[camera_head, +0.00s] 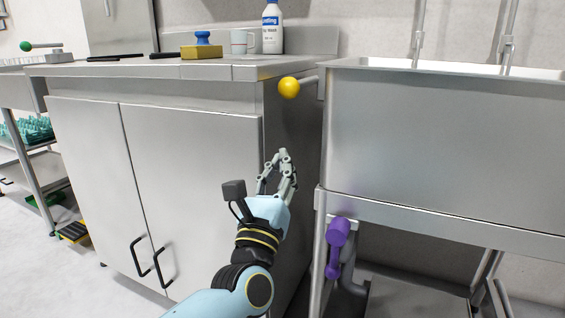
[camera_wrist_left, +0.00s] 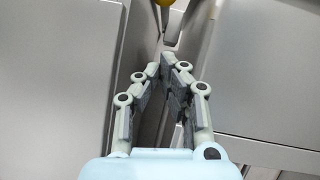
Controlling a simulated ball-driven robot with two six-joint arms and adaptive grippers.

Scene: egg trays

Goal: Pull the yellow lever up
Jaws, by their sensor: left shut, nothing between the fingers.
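The yellow lever (camera_head: 289,88) has a round yellow ball on a metal rod that joins the left side of the sink, near its top. My left gripper (camera_head: 283,155) is below the ball, apart from it, in front of the gap between cabinet and sink. Its fingers point up and meet at the tips, with nothing between them. In the left wrist view the shut fingertips (camera_wrist_left: 168,62) show in the middle, and part of the yellow ball (camera_wrist_left: 165,2) is cut off at the top edge. My right gripper is not in view.
The steel sink (camera_head: 440,140) stands at right, with a purple handle (camera_head: 337,240) below its left corner. The steel cabinet (camera_head: 190,190) stands at left.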

